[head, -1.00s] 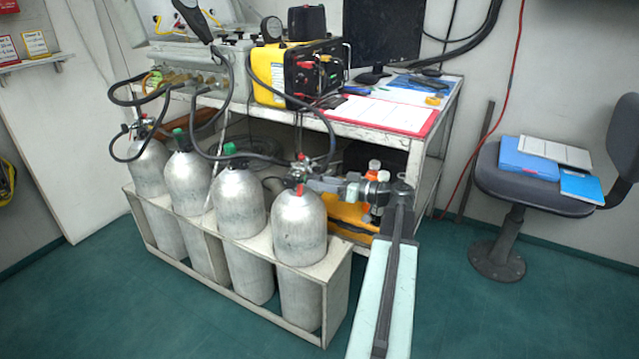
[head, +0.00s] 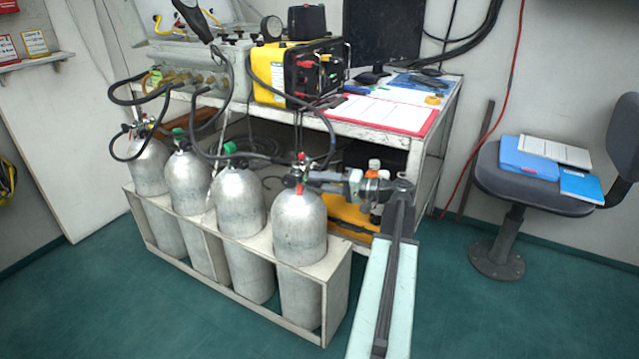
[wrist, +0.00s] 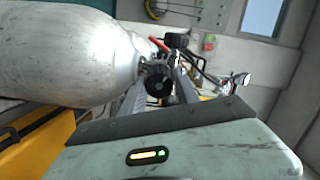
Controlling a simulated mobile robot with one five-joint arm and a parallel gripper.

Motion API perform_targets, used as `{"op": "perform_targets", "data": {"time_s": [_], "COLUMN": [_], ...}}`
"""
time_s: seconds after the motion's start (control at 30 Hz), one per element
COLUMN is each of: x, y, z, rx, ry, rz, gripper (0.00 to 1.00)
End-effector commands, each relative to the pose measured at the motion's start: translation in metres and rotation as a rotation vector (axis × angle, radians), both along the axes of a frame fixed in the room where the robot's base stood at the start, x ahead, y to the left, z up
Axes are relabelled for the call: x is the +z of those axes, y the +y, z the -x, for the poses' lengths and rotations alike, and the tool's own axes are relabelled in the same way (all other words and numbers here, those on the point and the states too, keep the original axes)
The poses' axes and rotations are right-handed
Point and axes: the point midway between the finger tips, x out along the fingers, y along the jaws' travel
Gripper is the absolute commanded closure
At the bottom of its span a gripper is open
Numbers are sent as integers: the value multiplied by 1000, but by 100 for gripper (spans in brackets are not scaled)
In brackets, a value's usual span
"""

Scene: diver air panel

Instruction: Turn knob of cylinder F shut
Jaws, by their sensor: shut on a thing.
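The rightmost grey cylinder (head: 298,228) stands upright in the rack, with its valve (head: 299,172) and a hose on top. I cannot read a letter F on it. My gripper (head: 314,178) reaches the valve from the right. In the wrist view the cylinder (wrist: 65,50) fills the upper left. A round black knob (wrist: 158,83) sits between the two fingers of my gripper (wrist: 160,92), which is shut on it. In the head view the knob is largely hidden by the gripper. How far the knob is turned cannot be told.
Other grey cylinders (head: 239,200) stand to the left in the white rack (head: 338,300). Black hoses (head: 325,120) loop from the valves to the panel. A white bench (head: 440,120) stands behind, with bottles (head: 375,168) under it.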

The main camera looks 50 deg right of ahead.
Motion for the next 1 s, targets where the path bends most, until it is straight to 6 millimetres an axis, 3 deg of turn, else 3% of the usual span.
{"op": "perform_targets", "data": {"time_s": [1.0], "x": [-3], "y": [1], "z": [0], "rx": [4], "ry": [364], "rz": [-890], "gripper": [100]}}
